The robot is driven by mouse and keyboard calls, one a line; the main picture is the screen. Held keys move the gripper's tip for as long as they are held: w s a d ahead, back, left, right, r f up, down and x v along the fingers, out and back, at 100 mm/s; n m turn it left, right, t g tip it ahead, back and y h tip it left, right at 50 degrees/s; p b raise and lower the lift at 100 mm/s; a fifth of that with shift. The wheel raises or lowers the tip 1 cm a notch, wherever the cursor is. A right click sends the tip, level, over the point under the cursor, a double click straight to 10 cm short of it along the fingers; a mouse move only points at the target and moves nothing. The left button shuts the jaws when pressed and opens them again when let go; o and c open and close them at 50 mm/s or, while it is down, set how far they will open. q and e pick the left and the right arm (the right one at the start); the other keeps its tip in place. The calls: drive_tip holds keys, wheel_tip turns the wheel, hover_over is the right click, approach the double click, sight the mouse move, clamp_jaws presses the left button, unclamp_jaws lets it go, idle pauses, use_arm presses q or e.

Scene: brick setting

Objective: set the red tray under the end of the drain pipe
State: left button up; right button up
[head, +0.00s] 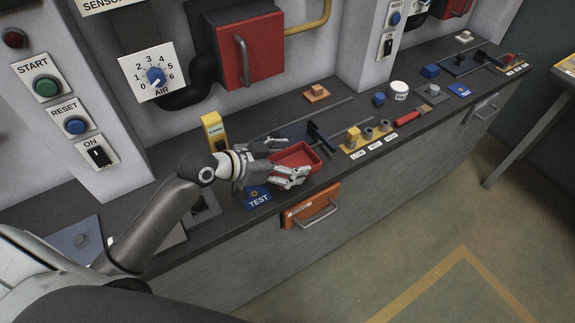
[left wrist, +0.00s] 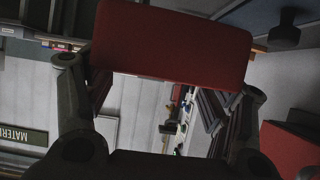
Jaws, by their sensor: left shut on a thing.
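The red tray (head: 300,156) is in my left gripper (head: 284,162), above the dark counter in the middle of the head view. The gripper's fingers lie on two sides of the tray and are shut on it. In the left wrist view the tray (left wrist: 170,42) fills the top middle, between the fingers. A thick black bent pipe (head: 186,98) runs on the wall below the AIR dial, left of the red wall box. It looks like the drain pipe, and its end is apart from the tray. My right gripper is not in view.
The red wall box (head: 251,50) juts out behind the tray. A yellow block (head: 213,130) stands behind my gripper, and a blue TEST plate (head: 258,197) lies in front. Yellow pegs and a red-handled tool (head: 409,118) are to the right. An orange drawer (head: 312,205) is below.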

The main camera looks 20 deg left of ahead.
sight(289, 161)
use_arm(q)
drive_tip(key=w+f, duration=0.1)
drive_tip(key=f, duration=0.1)
drive_tip(key=w+a+f, duration=0.1)
drive_tip(key=w, duration=0.1)
drive_tip(key=w+f, duration=0.1)
drive_tip(key=f, duration=0.1)
drive_tip(key=shift+w+a+f, duration=0.25)
drive_tip(key=shift+f, duration=0.1)
drive_tip(key=shift+f+p, duration=0.65)
drive_tip(key=shift+f, duration=0.85)
drive_tip(key=o, duration=1)
drive_tip(key=shift+f, duration=0.25)
drive_tip(key=o, duration=0.4)
drive_tip(key=shift+s+r, duration=0.1)
drive_tip(key=shift+o, duration=0.2)
